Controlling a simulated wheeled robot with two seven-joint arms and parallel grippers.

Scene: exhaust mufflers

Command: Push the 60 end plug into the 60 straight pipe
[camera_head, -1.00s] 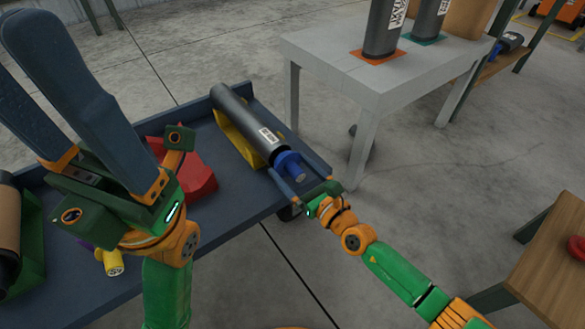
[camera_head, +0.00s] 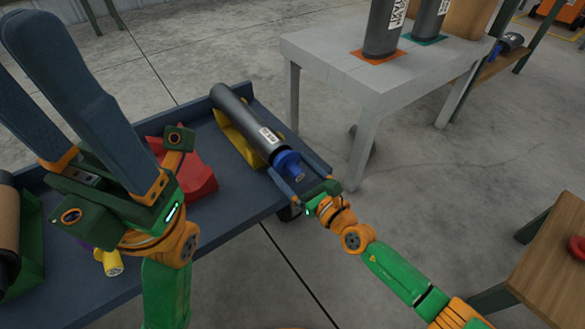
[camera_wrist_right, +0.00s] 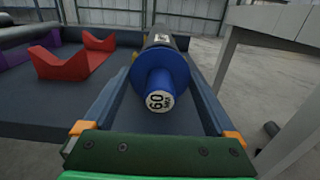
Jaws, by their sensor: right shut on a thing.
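The 60 straight pipe (camera_head: 245,117) is a dark grey tube with a white label, lying in a yellow cradle (camera_head: 232,137) on the blue-grey cart. The blue 60 end plug (camera_head: 288,162) is at the pipe's near end, in line with it. Its "60" face shows in the right wrist view (camera_wrist_right: 159,101). The plug's flange hides how deep it sits. My right gripper (camera_head: 296,172) is shut on the plug, a finger on each side. My left gripper (camera_head: 60,75) is raised at the left, fingers apart and empty, away from the pipe.
The cart (camera_head: 235,207) has a raised rim. A red cradle (camera_head: 192,170) stands left of the pipe, and a green cradle (camera_head: 32,245) at far left. A white table (camera_head: 340,55) with upright dark cylinders is behind, and a wooden table (camera_head: 550,265) at right.

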